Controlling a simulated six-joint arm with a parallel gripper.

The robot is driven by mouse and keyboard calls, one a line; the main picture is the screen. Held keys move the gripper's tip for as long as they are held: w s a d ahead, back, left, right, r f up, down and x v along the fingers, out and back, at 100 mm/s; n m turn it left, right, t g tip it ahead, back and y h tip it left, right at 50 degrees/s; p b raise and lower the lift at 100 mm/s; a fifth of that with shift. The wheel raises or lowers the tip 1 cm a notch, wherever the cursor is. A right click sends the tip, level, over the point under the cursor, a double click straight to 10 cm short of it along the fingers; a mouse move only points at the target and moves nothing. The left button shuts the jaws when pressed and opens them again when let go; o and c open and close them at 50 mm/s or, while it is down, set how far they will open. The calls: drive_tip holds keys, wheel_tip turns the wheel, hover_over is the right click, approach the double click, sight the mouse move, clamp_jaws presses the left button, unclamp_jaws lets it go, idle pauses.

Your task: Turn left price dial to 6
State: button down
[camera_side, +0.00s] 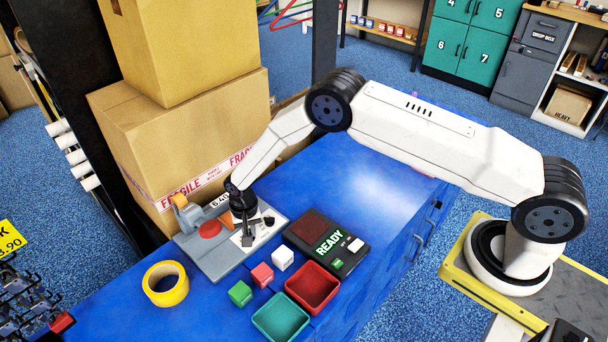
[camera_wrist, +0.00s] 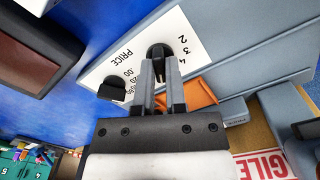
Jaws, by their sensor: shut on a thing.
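My gripper (camera_wrist: 160,78) is over the grey machine's white price plate, its fingers on either side of a black dial (camera_wrist: 160,52) and shut on it. The figures 2, 3 and 4 show beside this dial, upside down in the wrist view; its exact setting is hard to read. A second black dial (camera_wrist: 112,90) sits on the plate beside it and is free of the fingers. In the side view my gripper (camera_side: 245,228) points down at the plate on the grey machine (camera_side: 207,262); the held dial is mostly hidden, and the other dial (camera_side: 269,220) shows to its right.
A dark READY terminal (camera_side: 309,241) stands right of the machine. Yellow tape (camera_side: 153,293), a green cube (camera_side: 240,293), a pink cube (camera_side: 262,275), a white cube (camera_side: 283,259), a red tray (camera_side: 335,300) and a teal tray (camera_side: 262,326) are in front. Cartons (camera_side: 160,135) stand behind.

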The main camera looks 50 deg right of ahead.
sight(250, 232)
idle(0.3)
drive_tip(key=c, duration=0.7)
unclamp_jaws()
drive_tip(key=shift+r, duration=3.85)
drive_tip(key=shift+r, duration=0.1)
